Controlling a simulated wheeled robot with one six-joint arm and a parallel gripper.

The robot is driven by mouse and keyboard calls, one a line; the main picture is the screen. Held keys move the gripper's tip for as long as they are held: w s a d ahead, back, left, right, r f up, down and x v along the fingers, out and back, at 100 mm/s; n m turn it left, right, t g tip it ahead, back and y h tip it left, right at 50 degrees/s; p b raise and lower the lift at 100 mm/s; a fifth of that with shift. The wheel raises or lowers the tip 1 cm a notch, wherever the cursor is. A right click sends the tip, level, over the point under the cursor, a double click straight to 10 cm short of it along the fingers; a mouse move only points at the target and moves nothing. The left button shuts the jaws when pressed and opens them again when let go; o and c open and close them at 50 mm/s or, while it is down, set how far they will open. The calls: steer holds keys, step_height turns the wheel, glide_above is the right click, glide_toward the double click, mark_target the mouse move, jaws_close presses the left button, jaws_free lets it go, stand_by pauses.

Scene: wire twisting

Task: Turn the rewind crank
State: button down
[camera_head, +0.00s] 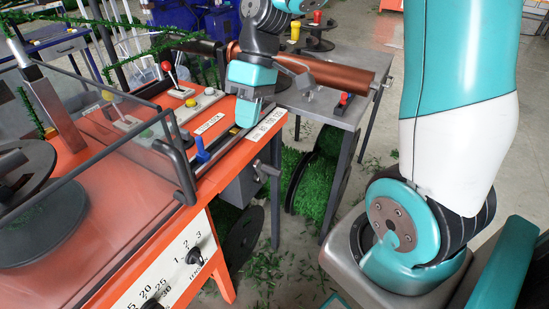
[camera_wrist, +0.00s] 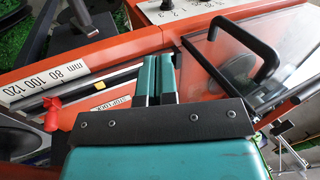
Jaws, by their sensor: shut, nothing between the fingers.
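The rewind crank, as far as I can tell, is the small dark crank (camera_head: 267,170) on the grey box (camera_head: 243,187) under the orange machine's right edge in the head view. A dark arm shape at the top left of the wrist view may be the same crank, but I cannot be sure. My gripper (camera_head: 247,112) is above the orange machine top, up and to the left of the crank in the head view and apart from it. Its two teal fingers (camera_wrist: 155,78) are together and empty in the wrist view.
A clear guard with a black handle (camera_head: 179,168) covers the machine's left part. A blue lever (camera_head: 201,149) stands beside it. A grey table (camera_head: 320,103) with a copper roll (camera_head: 335,73) stands behind. Green clippings lie on the floor.

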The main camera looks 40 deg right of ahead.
steer(key=w+d+f+m+y, duration=0.1)
steer(key=w+d+f, duration=0.1)
steer(key=d+f, duration=0.35)
steer(key=w+d+f, duration=0.1)
steer(key=d+f, duration=0.1)
steer(key=d, duration=0.6)
steer(key=b+x, duration=0.1)
steer(key=x, duration=0.9)
steer(key=shift+f+g+b, duration=0.25)
steer(key=shift+g+b, duration=0.15)
steer(key=shift+s, duration=0.15)
